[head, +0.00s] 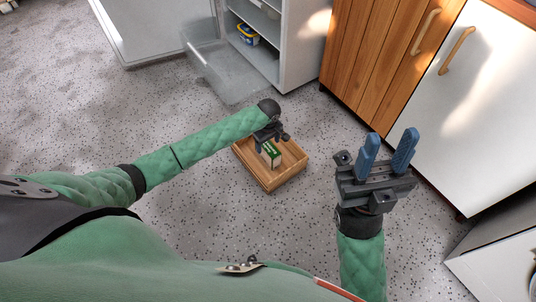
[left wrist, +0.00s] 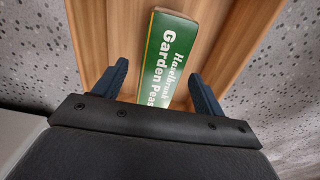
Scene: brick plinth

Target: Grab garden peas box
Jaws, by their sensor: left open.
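The garden peas box (head: 271,152) is a small green and white carton in a wooden tray (head: 284,178) on the floor. In the left wrist view the box (left wrist: 170,58) lies with its printed "Garden Peas" face toward the camera. My left gripper (head: 269,141) is over the tray at the box. In the left wrist view its blue fingers (left wrist: 160,84) are open, one on each side of the box's near end, with gaps on both sides. The box's lower end is hidden behind the gripper body. My right gripper (head: 388,150) is raised at the right, fingers apart and empty.
An open fridge-like cabinet (head: 298,50) with a clear door panel (head: 214,72) stands behind the tray. A wooden cupboard (head: 372,60) and a white cupboard door (head: 480,110) stand at the right. The speckled floor around the tray is clear.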

